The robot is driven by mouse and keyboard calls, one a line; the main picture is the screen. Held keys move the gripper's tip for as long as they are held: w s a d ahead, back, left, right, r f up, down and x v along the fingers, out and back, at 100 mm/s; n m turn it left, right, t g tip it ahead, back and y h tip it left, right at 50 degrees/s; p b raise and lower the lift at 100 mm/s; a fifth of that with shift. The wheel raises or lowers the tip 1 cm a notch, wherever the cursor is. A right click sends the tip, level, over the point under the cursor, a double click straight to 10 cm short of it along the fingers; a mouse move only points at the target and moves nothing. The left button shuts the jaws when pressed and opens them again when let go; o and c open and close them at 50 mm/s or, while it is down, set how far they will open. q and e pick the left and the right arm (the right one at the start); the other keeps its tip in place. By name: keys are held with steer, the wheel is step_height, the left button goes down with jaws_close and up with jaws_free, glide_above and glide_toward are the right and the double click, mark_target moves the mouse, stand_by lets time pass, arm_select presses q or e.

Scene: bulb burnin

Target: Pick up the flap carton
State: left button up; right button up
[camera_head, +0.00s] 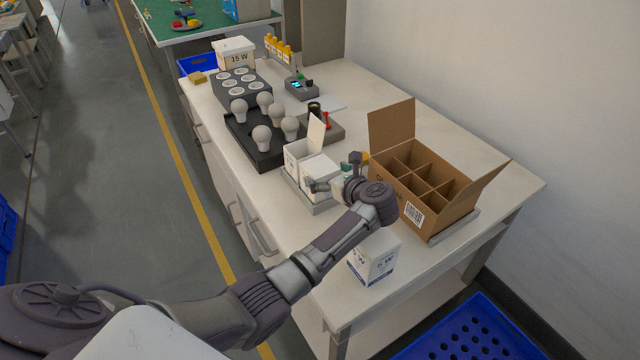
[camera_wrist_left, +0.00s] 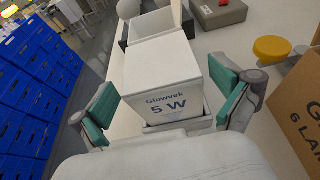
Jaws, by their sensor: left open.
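A white carton (camera_head: 301,153) with its flap standing up is open on a grey tray; its open top also shows in the left wrist view (camera_wrist_left: 154,22), behind a closed one. The closed white carton (camera_head: 320,168) stands beside it, marked "Glowvek 5 W" in the left wrist view (camera_wrist_left: 165,85). My left gripper (camera_head: 337,178) is open, with its green-padded fingers (camera_wrist_left: 168,112) on either side of the closed carton. A gap shows on the right; contact on the left is unclear. The arm hides part of the tray.
A brown divided box (camera_head: 413,208) with open flaps stands right of the gripper. Another white 5 W carton (camera_head: 373,262) is at the table's front edge. A black tray of bulbs (camera_head: 240,130) is behind left. A blue crate (camera_head: 470,330) is on the floor.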

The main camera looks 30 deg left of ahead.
mark_target(319, 168)
arm_select(q)
steer(key=x, duration=0.3)
steer(key=shift+w+a+f, duration=0.15)
steer(key=shift+w+a, duration=0.05)
steer(key=shift+a, duration=0.1)
steer(key=shift+d, duration=0.1)
steer(key=c, duration=1.3)
